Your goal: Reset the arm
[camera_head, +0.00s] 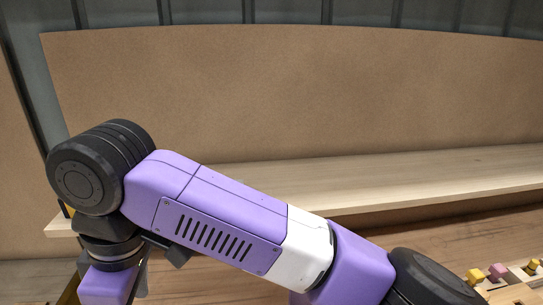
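My purple and white arm (230,215) crosses the lower half of the head view, bent at a dark round joint on the left. From that joint it runs down past a black ring to a purple part at the bottom left edge. My gripper does not show; that end of the arm runs out of the picture at the bottom. I cannot see whether it holds anything.
A large brown curved panel (300,90) stands behind the arm. A pale wooden ledge (420,180) runs along its foot, partly hidden by the arm. At the lower right are small yellow (475,276) and pink (497,271) pieces near pale wooden parts.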

